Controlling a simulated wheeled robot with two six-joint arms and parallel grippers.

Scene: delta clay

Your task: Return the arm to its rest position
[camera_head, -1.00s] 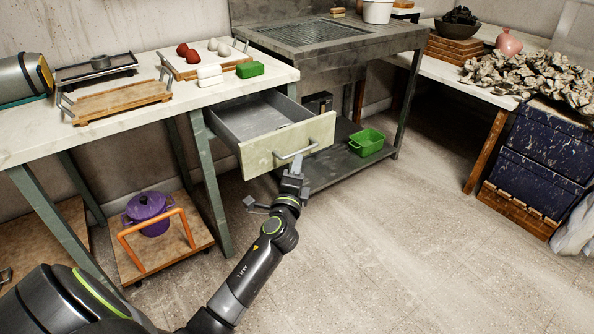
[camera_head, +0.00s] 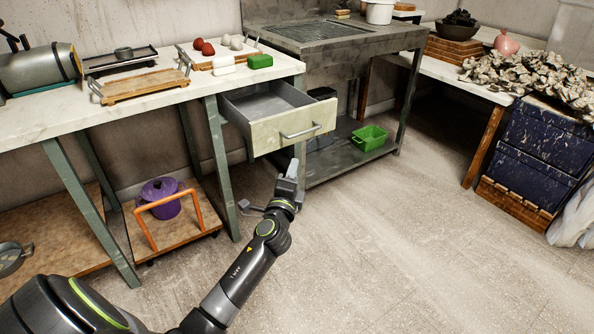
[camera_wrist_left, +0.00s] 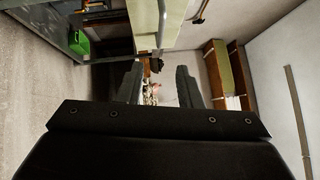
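My left arm comes in from the lower left in the head view. Its gripper (camera_head: 280,182) is over the floor, just below and in front of the drawer, apart from its handle (camera_head: 300,132). The fingers stand apart with nothing between them in the left wrist view (camera_wrist_left: 158,72). The drawer (camera_head: 290,126) has a cream front and hangs open under the marble counter; its visible inside looks empty. The cream front also shows at the top of the left wrist view (camera_wrist_left: 145,22). My right gripper is not in view.
A green crate (camera_head: 369,138) stands on the lower shelf of the grey metal table (camera_head: 340,45). A purple pot (camera_head: 160,196) and an orange-handled wooden board (camera_head: 190,243) are below the counter (camera_head: 200,88). The floor (camera_head: 400,250) to the right of my arm is clear.

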